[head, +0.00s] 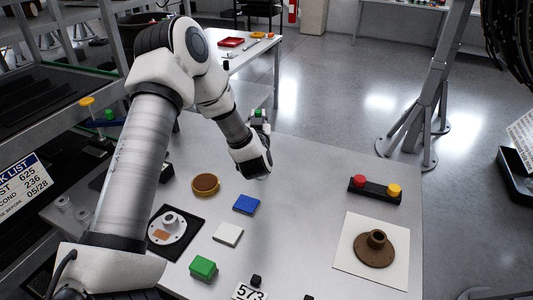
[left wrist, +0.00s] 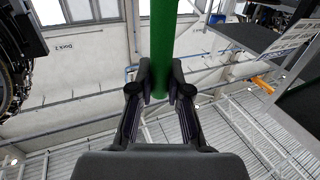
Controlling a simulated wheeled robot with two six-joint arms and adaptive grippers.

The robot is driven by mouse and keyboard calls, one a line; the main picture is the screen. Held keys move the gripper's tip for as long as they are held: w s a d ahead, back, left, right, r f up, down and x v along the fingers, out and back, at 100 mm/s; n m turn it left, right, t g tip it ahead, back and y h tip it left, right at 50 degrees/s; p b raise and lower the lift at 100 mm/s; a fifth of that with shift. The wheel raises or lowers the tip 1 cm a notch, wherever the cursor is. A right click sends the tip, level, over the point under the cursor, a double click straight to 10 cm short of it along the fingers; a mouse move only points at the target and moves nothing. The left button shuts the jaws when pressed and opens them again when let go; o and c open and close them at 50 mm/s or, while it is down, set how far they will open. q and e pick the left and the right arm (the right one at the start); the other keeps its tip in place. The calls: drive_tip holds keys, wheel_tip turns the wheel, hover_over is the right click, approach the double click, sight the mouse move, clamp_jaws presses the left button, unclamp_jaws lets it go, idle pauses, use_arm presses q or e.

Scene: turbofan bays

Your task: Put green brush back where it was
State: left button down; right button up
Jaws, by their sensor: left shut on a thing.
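My left gripper (head: 259,126) is raised over the far part of the grey table, its fingers pointing away from the head camera. It is shut on the green brush, of which a small green part (head: 258,113) shows in the head view. In the left wrist view the fingers (left wrist: 161,88) close around a green handle (left wrist: 162,40) that runs up out of the picture. The brush's bristles cannot be made out. My right gripper is in neither view.
On the grey table (head: 310,190) are a round brown-topped thing (head: 206,184), a blue pad (head: 246,204), a white pad (head: 228,234), a green block (head: 203,267), a brown flange (head: 375,246) and a black bar (head: 374,190) with red and yellow knobs. Shelving (head: 60,90) stands left.

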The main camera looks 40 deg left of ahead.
use_arm(q)
drive_tip(key=f, duration=0.4)
drive_tip(key=w+f, duration=0.1)
drive_tip(key=f, duration=0.1)
drive_tip(key=shift+d+f+p, duration=0.15)
drive_tip(key=shift+f+p, duration=0.2)
drive_tip(key=shift+p, duration=0.05)
drive_tip(key=shift+f, duration=0.4)
drive_tip(key=shift+s, duration=0.25)
drive_tip(key=shift+f, duration=0.2)
drive_tip(key=c, duration=1.1)
unclamp_jaws()
drive_tip(key=shift+w, duration=0.1)
drive_tip(key=shift+c, duration=0.2)
